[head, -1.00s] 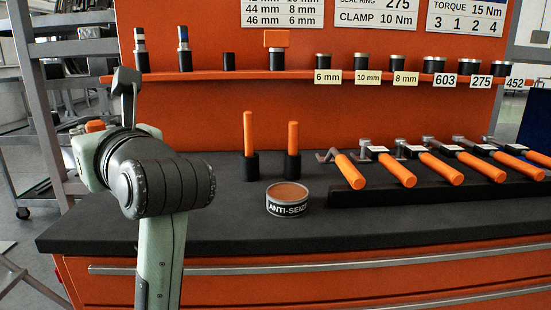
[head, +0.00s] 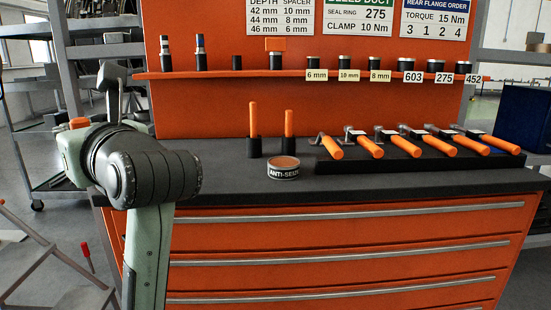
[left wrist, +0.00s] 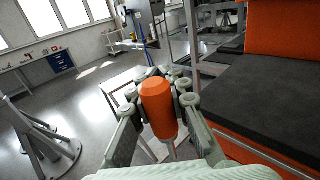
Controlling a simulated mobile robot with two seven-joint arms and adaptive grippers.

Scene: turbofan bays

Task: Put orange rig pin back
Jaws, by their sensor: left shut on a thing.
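In the left wrist view my left gripper (left wrist: 158,96) is shut on an orange rig pin (left wrist: 159,112), whose rounded orange body sits between the two fingers. In the head view my left arm rises at the left of the bench, and a small orange patch (head: 78,123), seemingly the held pin, shows at the wrist. The gripper fingers are mostly hidden there. Two other orange pins, a left one (head: 254,120) and a right one (head: 289,123), stand upright in black holders on the bench. My right gripper is in neither view.
A dark bench top (head: 215,180) above orange drawers carries an anti-seize tin (head: 283,169) and a black rack (head: 335,164) of orange-handled tools. An orange shelf (head: 215,74) behind holds labelled parts and a short black holder (head: 237,63). Grey shelving and open floor lie left.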

